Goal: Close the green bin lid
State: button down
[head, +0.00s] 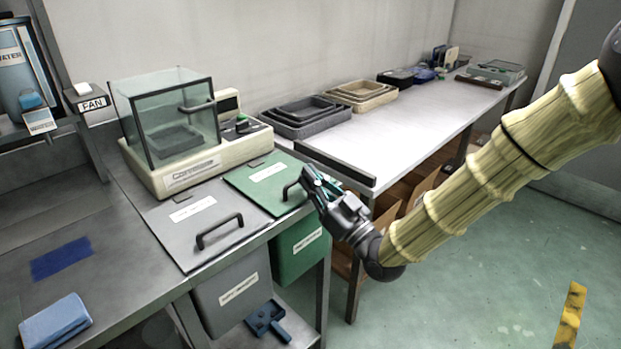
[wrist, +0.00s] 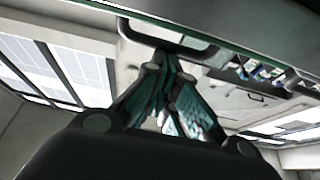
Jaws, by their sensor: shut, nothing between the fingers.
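The green lid (head: 267,180) appears to lie flat in the counter top, above the green bin (head: 299,250). Its black handle (head: 288,190) is at the lid's front right edge. My gripper (head: 309,178) is shut and empty, right beside the handle, and partly hides that end of the lid. In the wrist view, the handle (wrist: 166,39) shows just beyond the fingertips of my gripper (wrist: 168,74), below a dark edge with a green rim. I cannot tell whether the fingers touch the handle or lid.
A grey lid (head: 188,208) with a black handle lies left of the green one, above a grey bin (head: 232,292). A glass-walled scale (head: 170,125) stands behind. A white table (head: 415,115) with trays is at right. The floor (head: 480,260) in front is mostly clear.

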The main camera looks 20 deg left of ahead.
notch_tip(320, 180, up, 4)
jog(key=d+p, duration=0.1)
jog(key=p, duration=0.1)
jog(key=a+f+b+v, duration=0.1)
jog(key=v, duration=0.9)
jog(key=s+d+f+m+h, duration=0.2)
jog(key=d+f+m+h, duration=0.3)
jog(key=f, duration=0.6)
jog(key=s+d+f+m+h, duration=0.1)
jog(key=d+f+h, duration=0.4)
jog(key=f, duration=0.7)
jog(key=s+d+f+m+h, duration=0.25)
jog(key=d+f, duration=0.45)
jog(key=f, duration=0.4)
jog(key=s+d+f+m+g+h, duration=0.35)
jog(key=s+d+f, duration=0.35)
jog(key=s+d, duration=0.45)
jog(key=s+d+f+m+g+h, duration=0.2)
jog(key=s+d+f+g+h, duration=0.4)
jog(key=s+d, duration=0.55)
notch_tip(320, 180, up, 13)
jog(key=a+p, duration=0.1)
jog(key=p, duration=1.3)
jog(key=shift+s+f+t+y, duration=0.2)
jog(key=shift+s+t+y, duration=0.1)
jog(key=shift+t+y, duration=0.15)
